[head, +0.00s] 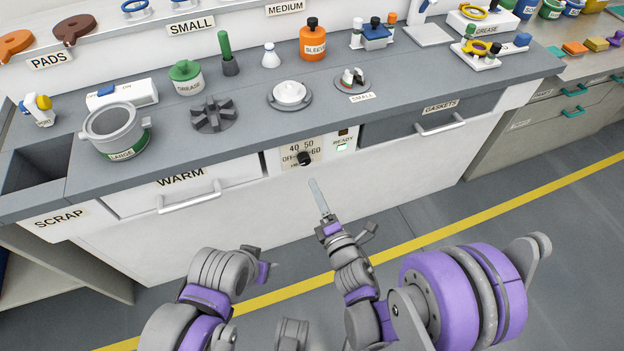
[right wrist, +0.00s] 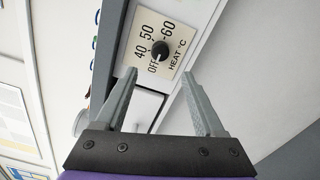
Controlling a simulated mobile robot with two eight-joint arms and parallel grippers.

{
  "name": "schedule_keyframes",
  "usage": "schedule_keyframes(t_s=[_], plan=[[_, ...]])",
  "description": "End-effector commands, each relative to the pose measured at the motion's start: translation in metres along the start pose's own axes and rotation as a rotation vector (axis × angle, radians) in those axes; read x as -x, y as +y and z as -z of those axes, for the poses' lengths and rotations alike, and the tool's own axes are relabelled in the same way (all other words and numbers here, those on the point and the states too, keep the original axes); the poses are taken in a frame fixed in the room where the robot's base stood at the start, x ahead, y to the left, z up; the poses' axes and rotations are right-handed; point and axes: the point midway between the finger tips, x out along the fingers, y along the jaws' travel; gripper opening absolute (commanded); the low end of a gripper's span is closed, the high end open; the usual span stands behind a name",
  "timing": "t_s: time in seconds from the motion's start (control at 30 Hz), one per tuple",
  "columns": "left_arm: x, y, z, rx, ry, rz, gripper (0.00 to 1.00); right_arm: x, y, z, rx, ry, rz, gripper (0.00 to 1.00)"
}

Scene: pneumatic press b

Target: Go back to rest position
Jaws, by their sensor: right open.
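My right gripper (head: 317,194) is in front of the bench's heat panel (head: 297,152) in the head view, with its fingers seen nearly edge-on. In the right wrist view the right gripper (right wrist: 160,73) is open, with two separate fingers and nothing between them. The black heat knob (right wrist: 160,50) shows beyond the fingertips, apart from them. The knob (head: 304,158) also shows in the head view.
The WARM drawer (head: 185,190) and GASKETS drawer (head: 432,122) have protruding handles on the bench front. The bench top holds a LARGE pot (head: 115,130), a green-lidded jar (head: 186,77) and an orange bottle (head: 313,40). The floor before the bench is clear, crossed by a yellow line (head: 420,244).

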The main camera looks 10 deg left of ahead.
Motion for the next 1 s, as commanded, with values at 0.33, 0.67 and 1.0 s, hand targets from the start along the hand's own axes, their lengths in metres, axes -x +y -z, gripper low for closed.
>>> schedule_keyframes(t_s=[0.33,0.67,1.0], plan=[[-0.002,0.0,-0.001,0.0,-0.001,0.0,0.62,0.016,0.0,0.0,0.0,0.0,0.0,0.71],[-0.002,0.0,-0.001,0.0,-0.001,0.0,0.62,0.015,0.0,0.0,0.0,0.0,0.0,0.71],[-0.002,0.0,-0.001,0.0,-0.001,0.0,0.62,0.03,-0.006,-0.067,-0.276,-0.167,0.165,0.71]])
